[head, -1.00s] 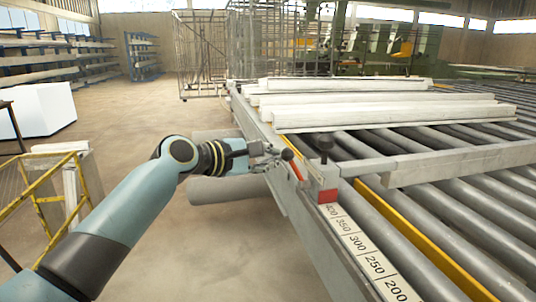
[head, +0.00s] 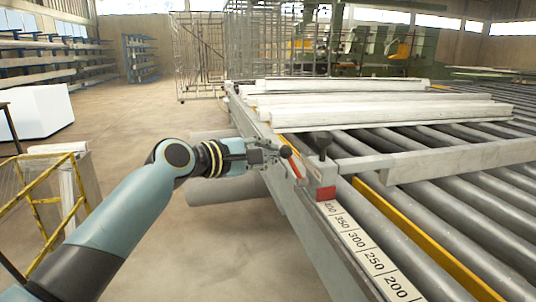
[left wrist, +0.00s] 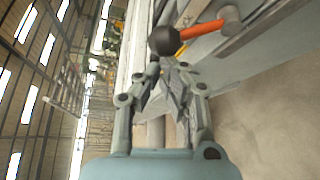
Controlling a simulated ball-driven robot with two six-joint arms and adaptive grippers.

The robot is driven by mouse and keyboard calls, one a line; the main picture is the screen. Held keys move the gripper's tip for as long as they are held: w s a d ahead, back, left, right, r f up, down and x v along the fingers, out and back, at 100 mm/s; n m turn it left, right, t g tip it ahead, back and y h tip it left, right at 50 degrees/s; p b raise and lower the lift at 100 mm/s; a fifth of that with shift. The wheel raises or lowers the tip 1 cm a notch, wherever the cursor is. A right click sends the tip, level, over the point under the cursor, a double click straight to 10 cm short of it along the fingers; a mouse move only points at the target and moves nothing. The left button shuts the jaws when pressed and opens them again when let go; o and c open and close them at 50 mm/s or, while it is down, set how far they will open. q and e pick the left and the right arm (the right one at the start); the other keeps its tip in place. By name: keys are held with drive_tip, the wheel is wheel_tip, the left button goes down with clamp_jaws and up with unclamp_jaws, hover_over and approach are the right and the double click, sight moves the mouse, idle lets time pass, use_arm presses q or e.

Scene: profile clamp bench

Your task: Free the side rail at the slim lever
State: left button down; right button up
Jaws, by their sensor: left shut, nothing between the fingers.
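The slim lever (head: 295,167) is a thin red-orange bar with a black ball knob (head: 285,151), on the near side of the bench's long side rail (head: 281,146). In the left wrist view the lever (left wrist: 203,30) runs from a grey pivot at upper right to its knob (left wrist: 163,40). My left gripper (head: 274,157) is shut and empty, close beside the knob. In the left wrist view its fingertips (left wrist: 168,75) lie just below the knob; whether they touch it I cannot tell. My right gripper is not in view.
A clamp block with a black knob (head: 321,141) and red base stands right of the lever, at the end of a grey crossbar (head: 460,160). A number scale (head: 365,250) runs along the near edge. Pale profiles (head: 390,113) lie on the rollers.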

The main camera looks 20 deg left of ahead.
sight(282, 148)
use_arm(q)
drive_tip(key=s+m+b, duration=0.1)
drive_tip(key=b, duration=0.1)
drive_tip(key=s+d+r+m+t+b, duration=0.1)
drive_tip(key=b, duration=0.1)
drive_tip(key=s+d+m+t+b, duration=0.1)
drive_tip(key=m+b, duration=0.1)
drive_tip(key=shift+d+r+h, duration=0.1)
drive_tip(key=shift+r+h, duration=0.1)
drive_tip(key=shift+h, duration=0.2)
drive_tip(key=shift+s, duration=0.1)
idle(0.4)
